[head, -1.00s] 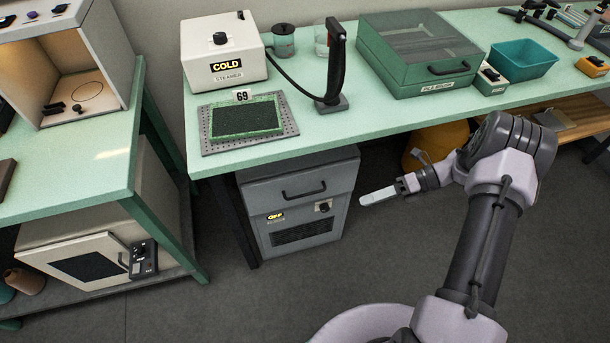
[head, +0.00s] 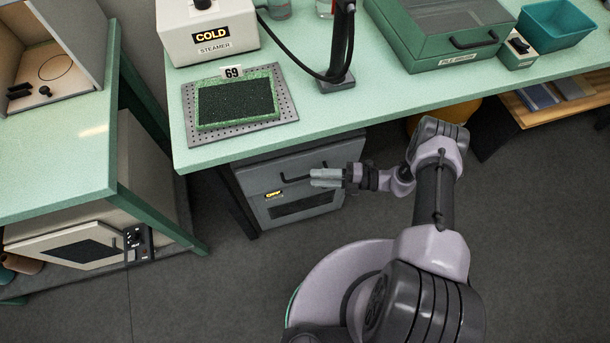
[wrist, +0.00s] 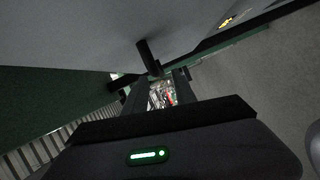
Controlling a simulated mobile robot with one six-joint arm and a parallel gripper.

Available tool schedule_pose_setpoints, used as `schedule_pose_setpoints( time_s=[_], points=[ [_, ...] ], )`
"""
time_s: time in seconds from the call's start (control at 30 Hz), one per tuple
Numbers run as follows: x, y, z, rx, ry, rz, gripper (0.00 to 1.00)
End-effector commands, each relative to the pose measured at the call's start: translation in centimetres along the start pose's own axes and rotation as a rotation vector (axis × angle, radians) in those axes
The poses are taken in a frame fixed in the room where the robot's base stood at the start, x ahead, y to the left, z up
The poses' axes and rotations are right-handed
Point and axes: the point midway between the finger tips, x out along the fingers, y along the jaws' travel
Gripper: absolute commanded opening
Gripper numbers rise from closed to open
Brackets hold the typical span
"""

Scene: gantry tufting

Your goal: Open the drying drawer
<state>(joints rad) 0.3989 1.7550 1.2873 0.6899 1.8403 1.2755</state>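The drying drawer (head: 285,205) is the grey front in the cabinet under the green bench, with a lit yellow OFF label (head: 273,194). It looks closed. Its dark bar handle (head: 297,178) is near the top, partly covered by my gripper. My gripper (head: 326,178) is in front of the drawer at the handle's right end, its pale fingers slightly apart. In the wrist view the handle (wrist: 149,58) runs towards the gap between the fingers of my gripper (wrist: 160,92). I cannot tell whether they touch it. The drawer's knob is hidden.
The bench edge (head: 400,128) overhangs the cabinet. On the bench stand a COLD steamer (head: 205,30), a green pad marked 69 on a perforated plate (head: 285,105), and a green lidded box (head: 440,35). The floor (head: 210,290) in front is clear.

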Motion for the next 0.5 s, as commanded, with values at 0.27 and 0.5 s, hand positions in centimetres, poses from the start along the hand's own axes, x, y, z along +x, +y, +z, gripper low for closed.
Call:
schedule_pose_setpoints(
  time_s=[0.27, 0.5],
  points=[
    [4.2, 0.0, 0.0, -0.001, 0.001, -0.001, 0.33],
    [4.7, 0.0, 0.0, -0.001, 0.000, -0.001, 0.33]
  ],
)
